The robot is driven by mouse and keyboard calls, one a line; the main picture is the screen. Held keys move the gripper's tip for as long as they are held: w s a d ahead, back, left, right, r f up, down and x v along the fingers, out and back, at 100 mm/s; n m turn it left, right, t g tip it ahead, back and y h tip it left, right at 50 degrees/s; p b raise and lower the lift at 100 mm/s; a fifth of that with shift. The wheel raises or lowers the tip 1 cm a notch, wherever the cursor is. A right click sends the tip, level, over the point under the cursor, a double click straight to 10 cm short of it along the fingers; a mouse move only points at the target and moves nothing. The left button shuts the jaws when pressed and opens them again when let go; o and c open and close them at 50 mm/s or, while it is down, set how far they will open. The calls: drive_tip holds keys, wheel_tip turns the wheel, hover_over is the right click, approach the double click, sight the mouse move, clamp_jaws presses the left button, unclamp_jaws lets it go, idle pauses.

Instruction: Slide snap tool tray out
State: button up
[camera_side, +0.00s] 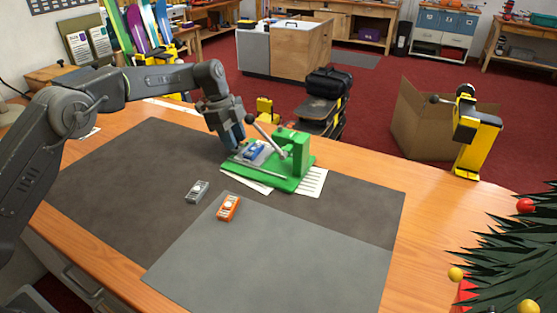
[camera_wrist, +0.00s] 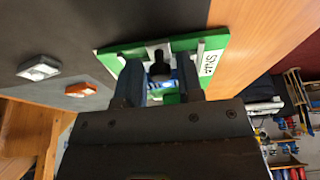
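The green snap tool (camera_side: 300,155) stands on the bench mat, with a lever (camera_side: 265,135) ending in a black knob. Its tray (camera_side: 240,160) is pale and holds a blue piece (camera_side: 254,151), at the left side of the tool. My gripper (camera_side: 238,149) is low beside the tray's left end. In the wrist view my gripper (camera_wrist: 158,85) has its two fingers apart, with the black knob (camera_wrist: 160,69) and some blue showing between them. The green base (camera_wrist: 108,58) lies beyond the fingers. Whether a finger touches the tray is not clear.
A grey block (camera_side: 198,191) and an orange block (camera_side: 229,207) lie on the mat in front of the tool. White papers (camera_side: 314,183) lie under the tool. The front grey mat (camera_side: 280,255) is clear. A yellow and black device (camera_side: 475,130) stands at the right edge.

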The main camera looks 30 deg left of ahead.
wheel_tip(320, 180, up, 10)
idle(1.1)
